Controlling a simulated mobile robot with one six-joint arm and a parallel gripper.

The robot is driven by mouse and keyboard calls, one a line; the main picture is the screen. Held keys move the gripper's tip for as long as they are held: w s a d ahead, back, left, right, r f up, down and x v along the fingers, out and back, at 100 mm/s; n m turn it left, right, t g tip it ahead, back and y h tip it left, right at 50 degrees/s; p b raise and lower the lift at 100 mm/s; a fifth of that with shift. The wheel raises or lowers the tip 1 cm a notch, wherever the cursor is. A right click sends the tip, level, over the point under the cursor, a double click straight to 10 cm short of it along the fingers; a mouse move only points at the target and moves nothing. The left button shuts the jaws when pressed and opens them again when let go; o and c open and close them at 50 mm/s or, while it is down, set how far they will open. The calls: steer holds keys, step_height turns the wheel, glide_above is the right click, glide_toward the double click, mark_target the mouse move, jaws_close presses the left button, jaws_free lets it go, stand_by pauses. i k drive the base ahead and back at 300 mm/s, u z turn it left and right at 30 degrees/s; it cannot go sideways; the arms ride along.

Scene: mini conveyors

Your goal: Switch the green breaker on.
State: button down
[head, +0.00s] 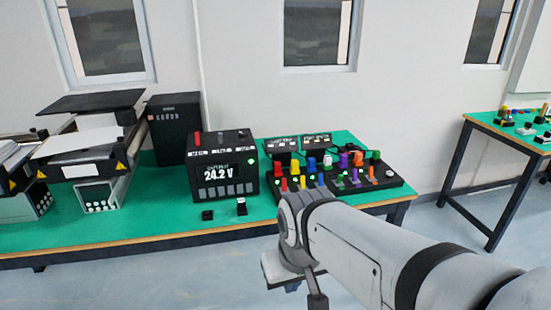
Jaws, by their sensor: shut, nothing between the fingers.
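A black panel (395,182) with rows of coloured breakers and knobs sits at the right end of the green-topped bench. A green piece (375,156) stands at the back right of the panel. Another small green piece (338,183) is in the front row. I cannot tell which is the green breaker or how its lever is set. My arm reaches in from the lower right, and its elbow is in front of the panel's lower edge. The fingers of my gripper do not show.
A black power unit (226,192) reading 24.2 V stands left of the panel. Two small black switches (208,215) lie in front of it. Mini conveyors (88,163) and a dark box (174,130) are at left. Another table (480,122) is at right, with open floor between.

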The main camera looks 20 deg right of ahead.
mark_target(377, 154)
steer(key=z, duration=0.05)
steer(key=i, duration=1.15)
steer(key=z, duration=0.75)
